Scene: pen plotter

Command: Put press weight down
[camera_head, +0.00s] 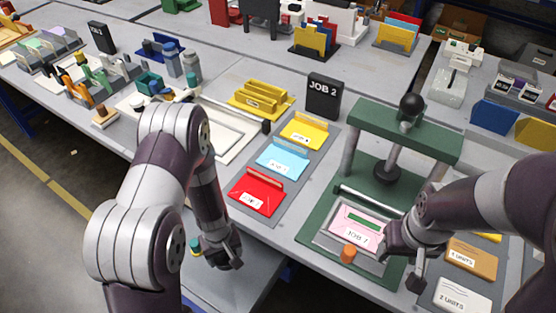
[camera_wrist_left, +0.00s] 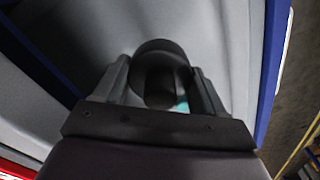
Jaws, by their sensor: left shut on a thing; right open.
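My left gripper (camera_head: 230,260) is low at the front, over the lower grey surface in front of the table. In the left wrist view it (camera_wrist_left: 158,88) is shut on a dark, round-topped thing, apparently the press weight (camera_wrist_left: 158,62). Its lower part is hidden, and a bit of teal shows beside it. In the head view the fingers and arm mostly hide the weight. My right gripper (camera_head: 408,272) is open at the right edge of the green press (camera_head: 330,210), near the pink JOB card (camera_head: 352,222).
An orange knob (camera_head: 348,254) stands at the press's front. Red (camera_head: 255,195), blue (camera_head: 282,160) and yellow (camera_head: 304,131) folders lie on a grey board left of the press. Unit cards (camera_head: 463,295) lie right of it. The lower grey surface (camera_head: 250,285) around my left gripper looks mostly clear.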

